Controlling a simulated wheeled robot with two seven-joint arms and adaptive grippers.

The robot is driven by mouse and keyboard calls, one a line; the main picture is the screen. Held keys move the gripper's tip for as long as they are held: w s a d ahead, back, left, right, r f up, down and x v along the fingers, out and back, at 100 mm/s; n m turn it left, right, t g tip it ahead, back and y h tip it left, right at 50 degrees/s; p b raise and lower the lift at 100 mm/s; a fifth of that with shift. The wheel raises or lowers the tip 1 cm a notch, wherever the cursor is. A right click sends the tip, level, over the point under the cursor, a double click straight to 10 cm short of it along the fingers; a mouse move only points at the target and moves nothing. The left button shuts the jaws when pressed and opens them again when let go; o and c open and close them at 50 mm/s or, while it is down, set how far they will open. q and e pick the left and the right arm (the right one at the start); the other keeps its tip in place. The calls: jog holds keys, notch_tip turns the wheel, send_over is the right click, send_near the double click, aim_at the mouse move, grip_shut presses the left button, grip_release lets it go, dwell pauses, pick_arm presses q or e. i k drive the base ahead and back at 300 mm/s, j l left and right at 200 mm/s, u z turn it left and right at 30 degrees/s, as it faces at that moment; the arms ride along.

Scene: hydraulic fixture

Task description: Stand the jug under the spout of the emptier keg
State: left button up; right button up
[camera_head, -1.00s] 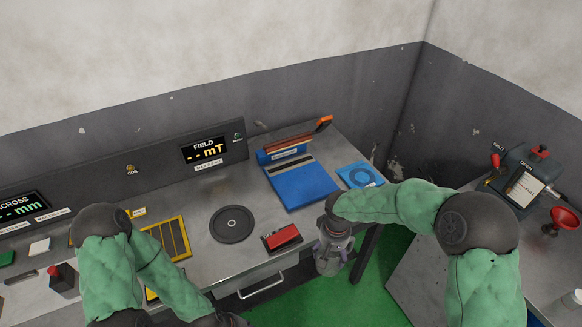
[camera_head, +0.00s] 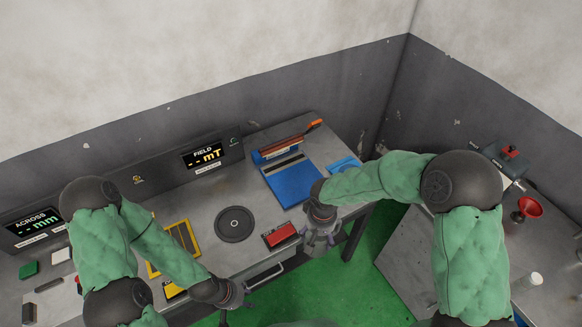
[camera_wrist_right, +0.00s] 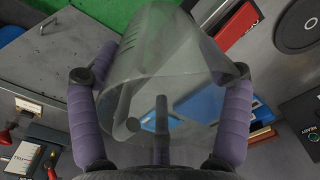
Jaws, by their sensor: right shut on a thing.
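A clear, greyish jug (camera_wrist_right: 165,75) fills the middle of the right wrist view, between the purple finger pads of my right gripper (camera_wrist_right: 160,100). The right gripper is shut on it. In the head view the right gripper (camera_head: 320,238) hangs fingers-down just off the bench's front edge, above the green floor, and the jug is hard to make out there. My left gripper (camera_head: 236,304) is low at the bench front, seen from above; its finger opening is unclear. No keg or spout can be made out in either view.
The bench holds a black disc (camera_head: 235,224), a red box (camera_head: 279,235), a blue board (camera_head: 292,183) and a yellow frame (camera_head: 172,248). A second grey table at right carries a red funnel (camera_head: 530,207) and a white cup (camera_head: 533,279). Green floor (camera_head: 375,265) lies between them.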

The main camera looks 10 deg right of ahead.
aim_at(547, 261)
jog(key=i, duration=0.9)
